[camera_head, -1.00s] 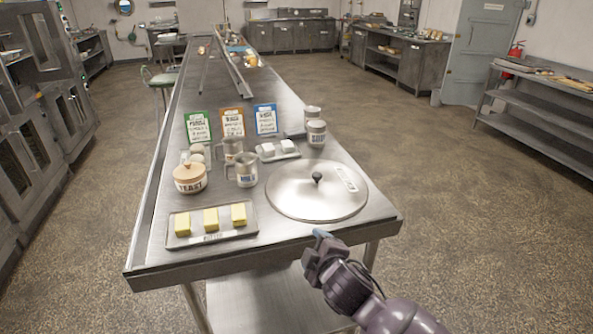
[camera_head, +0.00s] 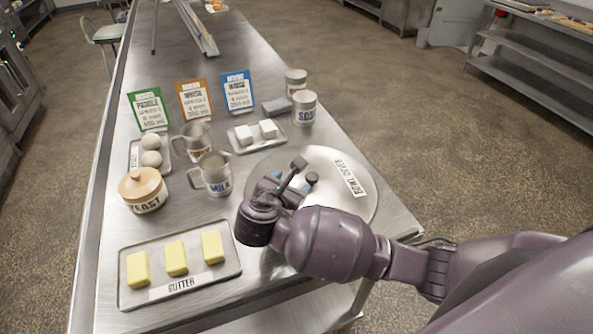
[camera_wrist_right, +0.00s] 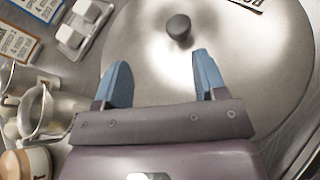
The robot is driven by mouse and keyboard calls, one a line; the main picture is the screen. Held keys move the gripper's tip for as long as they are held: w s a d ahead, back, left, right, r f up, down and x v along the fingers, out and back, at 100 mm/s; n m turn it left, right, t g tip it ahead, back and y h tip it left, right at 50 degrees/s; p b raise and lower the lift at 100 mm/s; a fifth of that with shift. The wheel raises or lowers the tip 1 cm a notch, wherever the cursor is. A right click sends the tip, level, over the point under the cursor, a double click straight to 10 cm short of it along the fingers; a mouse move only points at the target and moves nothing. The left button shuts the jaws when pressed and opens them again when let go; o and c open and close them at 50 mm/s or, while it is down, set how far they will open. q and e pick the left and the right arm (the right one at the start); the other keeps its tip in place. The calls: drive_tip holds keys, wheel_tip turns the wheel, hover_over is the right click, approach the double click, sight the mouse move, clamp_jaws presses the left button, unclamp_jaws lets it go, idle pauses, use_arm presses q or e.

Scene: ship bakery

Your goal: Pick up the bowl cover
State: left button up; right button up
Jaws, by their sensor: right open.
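The bowl cover (camera_head: 353,205) is a round, shiny metal disc lying flat on the front right of the steel table. Its dark round knob (camera_head: 311,178) shows at its middle, and the label "BOWL COVER" is near its right edge. My right gripper (camera_head: 287,181) is over the left part of the cover, hiding some of it. In the right wrist view the blue fingertips (camera_wrist_right: 160,82) are spread apart and empty. The knob (camera_wrist_right: 178,27) is ahead of them, not between them. My left gripper is not in view.
A butter tray (camera_head: 222,277), yeast pot (camera_head: 143,191) and milk jug (camera_head: 213,176) stand left of the cover. A tray with white blocks (camera_head: 258,146) and a soda tin (camera_head: 304,108) are behind it. Floor is open to the right of the table.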

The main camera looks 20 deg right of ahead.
sight(311, 177)
drive_tip(key=s, duration=0.1)
drive_tip(key=s+n+h, duration=0.1)
drive_tip(key=shift+s+d+r+g, duration=0.3)
drive_tip(key=shift+g, duration=0.1)
drive_tip(key=x, duration=0.4)
drive_tip(key=shift+w+d+f, duration=0.15)
drive_tip(key=shift+w+f, duration=0.1)
drive_tip(key=shift+w, duration=0.05)
drive_tip(key=shift+x, duration=1.2)
drive_tip(key=shift+w+d+f, duration=0.9)
drive_tip(key=shift+w+d, duration=0.05)
drive_tip(key=shift+w, duration=0.15)
drive_tip(key=shift+w+d+f, duration=0.1)
drive_tip(key=shift+w+d, duration=0.05)
drive_tip(key=shift+d, duration=0.05)
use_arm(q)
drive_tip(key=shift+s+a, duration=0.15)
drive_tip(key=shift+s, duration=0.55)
use_arm(e)
drive_tip(key=c, duration=1.1)
clamp_jaws()
